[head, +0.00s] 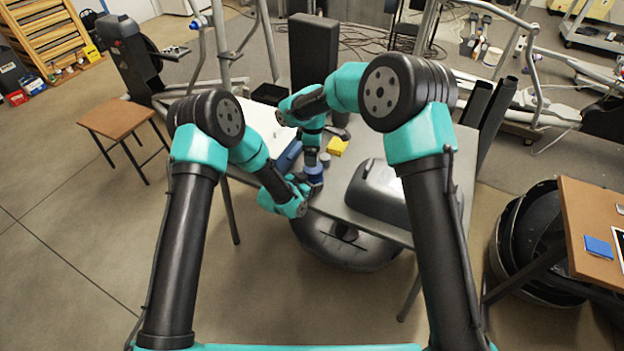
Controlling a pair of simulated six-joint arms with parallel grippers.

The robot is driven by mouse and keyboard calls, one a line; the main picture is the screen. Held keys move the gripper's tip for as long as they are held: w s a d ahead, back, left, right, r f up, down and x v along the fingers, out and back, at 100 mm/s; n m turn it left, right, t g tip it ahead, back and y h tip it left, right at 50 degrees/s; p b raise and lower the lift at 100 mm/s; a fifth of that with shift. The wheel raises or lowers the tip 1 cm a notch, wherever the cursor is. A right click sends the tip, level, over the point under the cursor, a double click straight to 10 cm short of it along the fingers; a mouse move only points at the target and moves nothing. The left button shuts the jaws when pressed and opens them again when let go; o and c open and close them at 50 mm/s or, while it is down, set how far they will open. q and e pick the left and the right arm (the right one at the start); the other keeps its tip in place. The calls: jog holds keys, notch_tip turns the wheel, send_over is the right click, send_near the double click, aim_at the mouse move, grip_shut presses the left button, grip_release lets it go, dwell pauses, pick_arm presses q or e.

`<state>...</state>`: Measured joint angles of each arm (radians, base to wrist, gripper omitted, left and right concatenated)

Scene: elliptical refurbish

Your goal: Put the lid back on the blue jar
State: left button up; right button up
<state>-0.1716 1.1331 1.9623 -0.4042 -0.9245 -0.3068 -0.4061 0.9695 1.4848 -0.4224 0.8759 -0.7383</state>
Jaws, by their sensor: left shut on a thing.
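A small blue jar (315,174) stands near the front edge of the grey table, left of the middle. My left gripper (305,186) is low beside the jar and is shut on it; its fingertips are small and partly hidden. My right gripper (312,152) points down just above the jar. It is too small and dark to tell whether its fingers are open or whether it holds a lid. A small grey-blue round piece (325,158) shows right beside the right gripper; I cannot tell whether it is the lid.
A yellow block (338,145) lies behind the jar. A long blue object (288,155) lies to its left, by a white sheet (258,124). A large grey rounded housing (378,191) fills the table's right front. A black upright pad (313,55) stands behind.

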aim_at(313, 177)
jog(key=n, duration=0.7)
jog(key=shift+n, duration=0.4)
jog(key=n, duration=0.6)
jog(key=shift+s+d, duration=0.1)
jog(key=shift+f, duration=0.1)
jog(key=shift+f, duration=3.9)
jog(key=shift+c, duration=0.3)
